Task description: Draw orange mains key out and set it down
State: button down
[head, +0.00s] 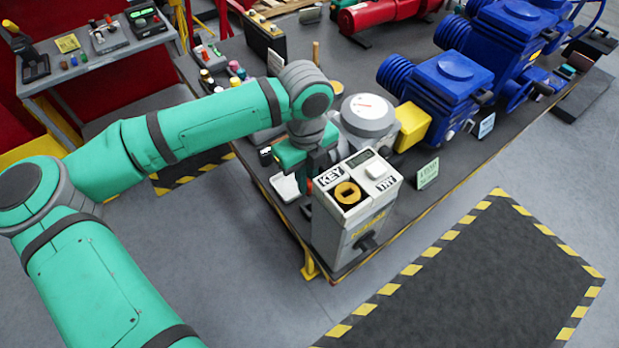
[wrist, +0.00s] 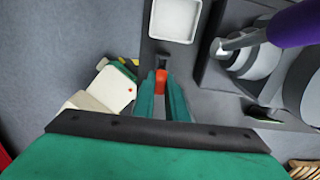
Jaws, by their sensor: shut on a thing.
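My gripper (wrist: 161,85) points down with its teal fingers shut on the orange key (wrist: 161,78), which shows as a small orange-red block between the fingertips. A small dark part sits just beyond the key; I cannot tell whether the key is still in a slot. In the head view my gripper (head: 308,178) is at the bench's near edge, left of the grey box and partly hidden by it. A shallow white tray (wrist: 175,18) lies ahead of the fingers in the wrist view. It also shows left of my gripper in the head view (head: 284,186).
The grey box (head: 345,237) with KEY and TRY labels and a yellow ring (head: 347,193) stands close right of my gripper. A round gauge (head: 368,115) and blue actuators (head: 440,90) stand behind. In the wrist view, a pale tag-like piece (wrist: 117,88) is left of the fingers.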

jog(key=shift+d, duration=0.3)
jog(key=shift+f, duration=0.1)
jog(key=shift+f, duration=2.75)
jog(key=shift+f, duration=1.65)
jog(key=c, duration=1.7)
grip_release()
notch_tip(320, 180, up, 11)
jog(key=shift+w+f, duration=0.1)
